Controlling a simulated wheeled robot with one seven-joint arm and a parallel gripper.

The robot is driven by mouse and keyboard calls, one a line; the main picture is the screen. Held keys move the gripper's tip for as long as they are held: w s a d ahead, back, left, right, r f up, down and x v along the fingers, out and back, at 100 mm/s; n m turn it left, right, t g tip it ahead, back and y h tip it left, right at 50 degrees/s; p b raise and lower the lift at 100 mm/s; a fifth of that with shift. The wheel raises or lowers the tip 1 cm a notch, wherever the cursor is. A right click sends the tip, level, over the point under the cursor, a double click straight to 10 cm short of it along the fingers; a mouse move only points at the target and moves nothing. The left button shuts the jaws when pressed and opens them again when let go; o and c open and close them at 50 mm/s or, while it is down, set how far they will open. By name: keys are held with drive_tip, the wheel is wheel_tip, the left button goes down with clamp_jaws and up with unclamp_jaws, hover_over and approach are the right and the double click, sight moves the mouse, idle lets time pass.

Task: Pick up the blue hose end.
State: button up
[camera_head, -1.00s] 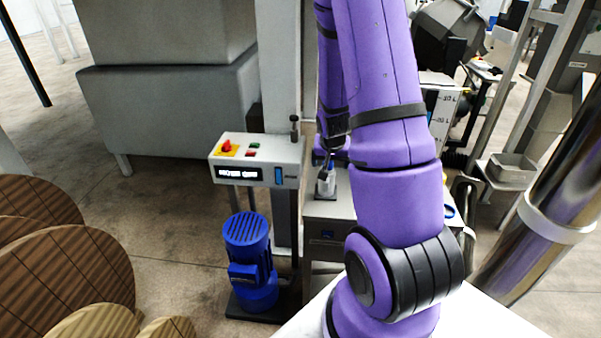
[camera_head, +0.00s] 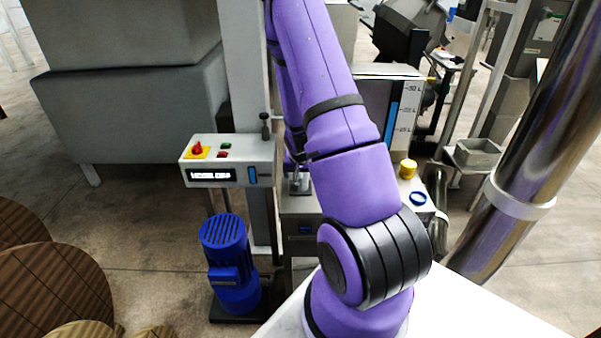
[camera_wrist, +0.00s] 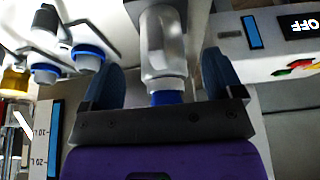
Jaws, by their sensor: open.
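In the wrist view a clear, bottle-like cylinder with a blue end (camera_wrist: 166,97) stands between the two fingers of my gripper (camera_wrist: 165,80). The fingers are open, with a visible gap on each side of the cylinder. The blue end is partly hidden behind the gripper's dark palm edge. Two more blue-ringed ends (camera_wrist: 90,58) show at the upper left of the wrist view. I cannot tell for sure which of these is the blue hose end. In the head view my arm mostly hides the gripper, and a small clear piece (camera_head: 300,184) shows beside it on the bench.
A control box (camera_head: 228,160) with a red knob stands left of my arm, above a blue motor (camera_head: 230,262). A yellow cap (camera_head: 407,168) and a blue ring (camera_head: 418,198) are on the bench to the right. Wooden reels (camera_head: 60,285) fill the lower left. A shiny column (camera_head: 520,160) is at the right.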

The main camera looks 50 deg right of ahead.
sight(301, 174)
drive_tip(key=shift+x, duration=1.05)
drive_tip(key=shift+c, duration=0.5)
drive_tip(key=c, duration=1.2)
drive_tip(key=shift+r, duration=0.15)
wheel_tip(301, 174, up, 10)
drive_tip(key=shift+f, duration=0.15)
